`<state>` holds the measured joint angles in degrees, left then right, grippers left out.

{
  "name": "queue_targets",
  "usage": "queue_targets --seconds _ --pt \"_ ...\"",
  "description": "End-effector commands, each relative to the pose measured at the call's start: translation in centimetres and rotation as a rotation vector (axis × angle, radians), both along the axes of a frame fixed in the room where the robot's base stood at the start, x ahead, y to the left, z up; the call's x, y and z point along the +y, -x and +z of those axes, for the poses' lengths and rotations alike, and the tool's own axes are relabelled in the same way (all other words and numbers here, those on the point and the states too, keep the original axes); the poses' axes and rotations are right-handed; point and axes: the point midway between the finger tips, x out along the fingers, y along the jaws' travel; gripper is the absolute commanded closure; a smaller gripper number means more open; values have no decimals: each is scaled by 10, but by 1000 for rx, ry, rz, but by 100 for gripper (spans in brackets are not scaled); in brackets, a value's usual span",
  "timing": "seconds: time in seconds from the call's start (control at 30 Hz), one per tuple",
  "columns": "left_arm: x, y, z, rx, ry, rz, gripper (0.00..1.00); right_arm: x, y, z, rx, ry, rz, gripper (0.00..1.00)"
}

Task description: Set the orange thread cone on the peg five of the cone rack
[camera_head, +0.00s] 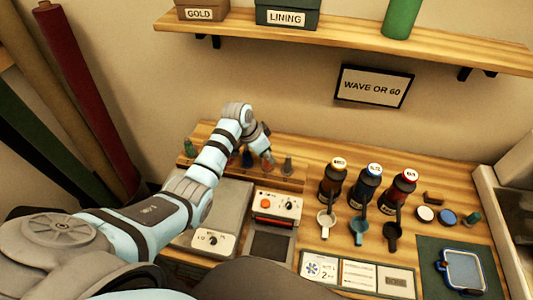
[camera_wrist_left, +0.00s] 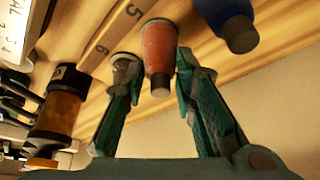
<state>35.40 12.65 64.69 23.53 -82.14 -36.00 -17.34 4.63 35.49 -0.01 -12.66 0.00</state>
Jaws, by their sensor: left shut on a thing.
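The orange thread cone (camera_wrist_left: 158,48) is between the fingers of my left gripper (camera_wrist_left: 157,75) in the left wrist view, with its narrow dark tip toward the camera. Its wide end is beside the number 5 on the cone rack (camera_wrist_left: 105,47); I cannot tell whether it is fully down on the peg. In the head view the left gripper (camera_head: 266,151) is over the right part of the rack (camera_head: 292,184), partly hiding the cone (camera_head: 267,162). My right gripper is out of view.
A blue cone (camera_wrist_left: 238,32) stands on one side of the orange cone, and a grey cone (camera_head: 288,165) stands close on the other. A green cone (camera_head: 190,147) is at the rack's left end.

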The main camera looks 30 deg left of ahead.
Motion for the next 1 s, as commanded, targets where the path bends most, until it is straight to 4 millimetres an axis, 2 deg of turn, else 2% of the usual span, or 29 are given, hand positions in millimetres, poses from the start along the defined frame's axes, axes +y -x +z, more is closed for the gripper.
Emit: queue_targets --seconds 0.03,0.13,0.17,0.43,0.53,0.67,0.9,1.0 --pt "0 0 -1 0 0 0 71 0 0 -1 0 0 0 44" --pt "0 0 -1 0 0 0 55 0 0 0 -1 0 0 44" --pt "0 0 -1 0 0 0 54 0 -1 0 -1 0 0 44" --pt "0 0 0 0 0 0 54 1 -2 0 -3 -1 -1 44" --pt "1 1 6 1 0 1 54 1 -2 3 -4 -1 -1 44" --pt "5 8 29 -2 0 -1 54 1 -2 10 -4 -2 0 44" --pt "18 29 88 -3 -3 1 54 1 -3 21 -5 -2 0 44" --pt "22 35 105 -2 -1 1 54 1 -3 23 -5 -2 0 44"
